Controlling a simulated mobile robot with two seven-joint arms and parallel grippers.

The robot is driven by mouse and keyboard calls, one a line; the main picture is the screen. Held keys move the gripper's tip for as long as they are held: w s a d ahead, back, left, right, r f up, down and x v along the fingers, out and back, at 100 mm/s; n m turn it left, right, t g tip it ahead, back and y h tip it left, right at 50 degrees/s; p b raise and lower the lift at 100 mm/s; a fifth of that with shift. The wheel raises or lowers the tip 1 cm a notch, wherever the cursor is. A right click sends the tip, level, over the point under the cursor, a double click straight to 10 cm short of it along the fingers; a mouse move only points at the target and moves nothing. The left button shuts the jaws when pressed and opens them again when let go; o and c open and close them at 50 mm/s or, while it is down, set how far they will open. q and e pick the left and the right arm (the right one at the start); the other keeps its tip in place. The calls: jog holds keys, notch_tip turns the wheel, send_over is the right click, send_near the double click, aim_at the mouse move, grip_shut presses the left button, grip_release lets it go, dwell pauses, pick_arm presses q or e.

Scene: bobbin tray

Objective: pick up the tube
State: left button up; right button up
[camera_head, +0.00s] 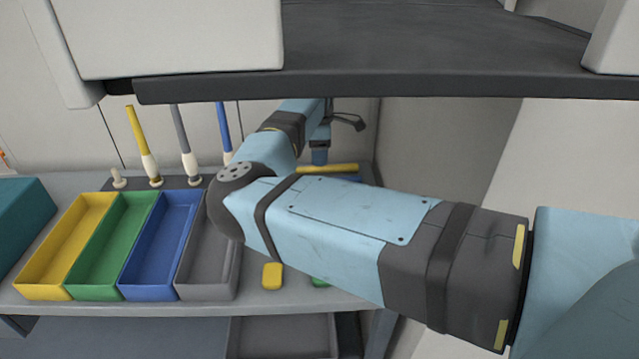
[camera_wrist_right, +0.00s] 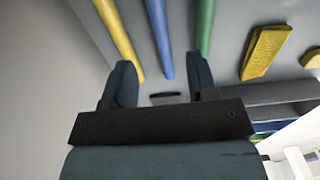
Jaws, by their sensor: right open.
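Three tubes lie side by side in the right wrist view: a yellow tube (camera_wrist_right: 118,38), a blue tube (camera_wrist_right: 159,38) and a green tube (camera_wrist_right: 205,25). In the head view the yellow tube (camera_head: 328,168) lies at the back right of the table, with a bit of blue beside it. My right gripper (camera_wrist_right: 158,62) is open, and nothing shows held in it. The blue tube runs between its fingers; the yellow one passes by the left finger and the green one by the right. Whether the fingers touch them is unclear. My left gripper is out of view.
Open yellow (camera_head: 65,245), green (camera_head: 112,245), blue (camera_head: 160,245) and grey (camera_head: 210,262) bins stand left of my right arm. Behind them, yellow, grey and blue tubes stand upright on pegs. A yellow block (camera_head: 272,276) lies near the front edge. A dark shelf (camera_head: 400,85) overhangs the table.

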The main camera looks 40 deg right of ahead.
notch_tip(320, 180, down, 9)
jog(key=shift+b, duration=0.35)
jog(key=shift+r, duration=0.1)
jog(key=shift+c, duration=0.5)
grip_shut()
